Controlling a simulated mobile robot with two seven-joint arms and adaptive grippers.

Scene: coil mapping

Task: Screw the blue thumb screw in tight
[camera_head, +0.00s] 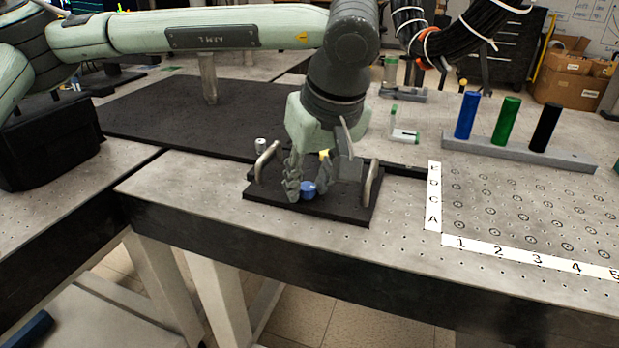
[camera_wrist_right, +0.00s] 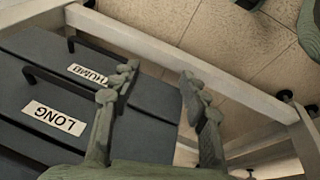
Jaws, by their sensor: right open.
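The blue thumb screw (camera_head: 308,189) shows in the head view on a dark plate (camera_head: 349,212) near the table's front edge. My left gripper (camera_head: 309,187) points down over the plate, one finger on each side of the screw head. The fingers partly hide the screw, and I cannot tell whether they press on it. The screw's shaft is hidden. My right gripper (camera_wrist_right: 158,82) is open and empty in the right wrist view, away from the screw.
Two metal handles (camera_head: 373,182) flank the gripper on the plate. Blue, green and black cylinders (camera_head: 508,121) stand on a grey bar at right. Drawers labelled LONG (camera_wrist_right: 54,117) and THUMB lie below my right gripper. The lettered, numbered hole grid at right is clear.

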